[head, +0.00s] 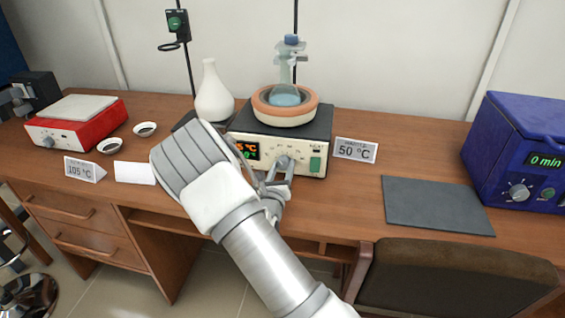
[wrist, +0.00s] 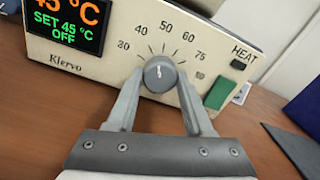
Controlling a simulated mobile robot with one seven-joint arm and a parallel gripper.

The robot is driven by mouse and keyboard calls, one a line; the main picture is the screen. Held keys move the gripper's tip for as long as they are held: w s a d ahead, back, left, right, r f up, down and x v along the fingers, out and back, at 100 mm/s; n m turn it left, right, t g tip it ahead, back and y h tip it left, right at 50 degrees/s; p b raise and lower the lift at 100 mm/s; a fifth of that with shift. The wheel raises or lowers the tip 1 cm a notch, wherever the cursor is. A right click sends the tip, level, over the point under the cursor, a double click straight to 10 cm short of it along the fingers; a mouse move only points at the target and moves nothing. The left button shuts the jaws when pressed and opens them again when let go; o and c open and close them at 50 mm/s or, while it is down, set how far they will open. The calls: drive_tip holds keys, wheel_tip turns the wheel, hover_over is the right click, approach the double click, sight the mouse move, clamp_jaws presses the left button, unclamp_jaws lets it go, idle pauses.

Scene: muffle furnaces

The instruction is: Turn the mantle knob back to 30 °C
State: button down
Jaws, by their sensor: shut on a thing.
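The heating mantle (head: 300,150) is a cream and dark box on the bench, with a round-bottomed flask (head: 286,92) of blue liquid in its orange-rimmed bowl. Its grey knob (wrist: 160,76) sits on the front panel below a scale marked 30, 40, 50, 60 and 75. My gripper (wrist: 161,80) is shut on the knob, one finger on each side. The knob's pale mark points nearly straight up, between 40 and 50 as far as I can tell. The display (wrist: 68,22) reads 45 °C, SET 45 °C, OFF. In the head view my arm partly hides the mantle's left front.
A card reading 50 °C (head: 356,150) stands right of the mantle. A green switch (wrist: 217,92) is right of the knob. A red hotplate (head: 75,125) and small dishes are at left, a grey mat (head: 435,205) and blue furnace (head: 520,150) at right.

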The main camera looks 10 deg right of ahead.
drive_tip(key=n+p, duration=0.4)
drive_tip(key=shift+r+n+p, duration=0.25)
drive_tip(key=shift+n+p, duration=0.05)
drive_tip(key=shift+p, duration=0.05)
drive_tip(key=shift+f+n+p, duration=0.2)
drive_tip(key=shift+n+p, duration=1.65)
drive_tip(key=shift+n, duration=0.45)
drive_tip(key=shift+d, duration=0.1)
drive_tip(key=shift+c, duration=1.4)
unclamp_jaws()
drive_tip(key=p+v, duration=0.1)
drive_tip(key=v, duration=1.6)
drive_tip(key=shift+s, duration=0.25)
